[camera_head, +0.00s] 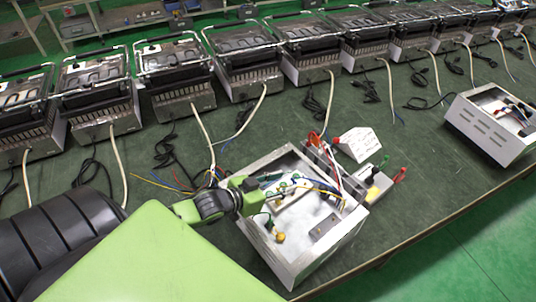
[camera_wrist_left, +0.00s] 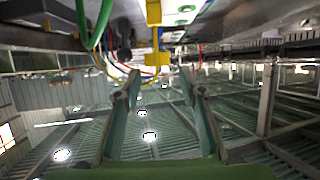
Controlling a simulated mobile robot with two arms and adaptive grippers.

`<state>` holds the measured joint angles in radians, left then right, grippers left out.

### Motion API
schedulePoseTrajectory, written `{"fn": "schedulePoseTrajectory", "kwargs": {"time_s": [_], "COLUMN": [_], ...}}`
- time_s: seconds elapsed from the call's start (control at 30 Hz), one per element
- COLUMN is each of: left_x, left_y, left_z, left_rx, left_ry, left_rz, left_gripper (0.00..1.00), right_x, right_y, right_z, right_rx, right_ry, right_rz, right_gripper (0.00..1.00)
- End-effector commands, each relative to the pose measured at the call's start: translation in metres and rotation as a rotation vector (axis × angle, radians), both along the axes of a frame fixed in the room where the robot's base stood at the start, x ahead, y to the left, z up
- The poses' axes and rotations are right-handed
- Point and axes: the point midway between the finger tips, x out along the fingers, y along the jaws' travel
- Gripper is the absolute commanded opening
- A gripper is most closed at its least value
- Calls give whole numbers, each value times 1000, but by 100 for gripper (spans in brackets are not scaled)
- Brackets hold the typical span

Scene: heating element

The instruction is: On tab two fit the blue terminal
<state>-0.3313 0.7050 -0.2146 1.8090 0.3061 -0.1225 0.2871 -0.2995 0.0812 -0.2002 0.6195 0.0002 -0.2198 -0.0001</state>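The open white metal box (camera_head: 352,232) stands on the bench in the head view, with wires inside. Blue wires (camera_head: 318,186) run across its upper part; I cannot make out a blue terminal or which tab is tab two. My left gripper (camera_head: 262,186) is at the box's left side, its fingers hard to see there. In the left wrist view the left gripper's two fingers (camera_wrist_left: 160,88) stand apart with nothing held between them. A yellow terminal (camera_wrist_left: 156,58) and a green wire (camera_wrist_left: 82,25) hang beyond the fingertips. My right gripper is in neither view.
Red and white holders (camera_head: 358,143) stand right of the box, with a small block and coloured handles (camera_head: 374,186). Loose coloured wires (camera_head: 172,182) lie left of it. Grills (camera_head: 178,75) line the back. Another open box (camera_head: 490,125) stands at right. Bench between is mostly clear.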

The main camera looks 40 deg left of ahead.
Motion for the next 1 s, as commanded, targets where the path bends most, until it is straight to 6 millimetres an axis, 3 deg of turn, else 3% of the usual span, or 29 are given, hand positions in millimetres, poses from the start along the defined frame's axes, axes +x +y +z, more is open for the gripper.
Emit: {"fn": "schedulePoseTrajectory", "kwargs": {"time_s": [0.2,0.4,1.0], "left_x": [-36,-54,-60], "left_y": [10,16,18], "left_z": [14,22,26], "left_rx": [1,1,0], "left_ry": [2,1,-1], "left_rz": [-2,0,-1], "left_gripper": [37,37,37], "right_x": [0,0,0], "right_y": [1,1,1], "right_z": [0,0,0], "right_rx": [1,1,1], "right_ry": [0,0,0], "right_rz": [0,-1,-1], "right_gripper": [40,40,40]}}
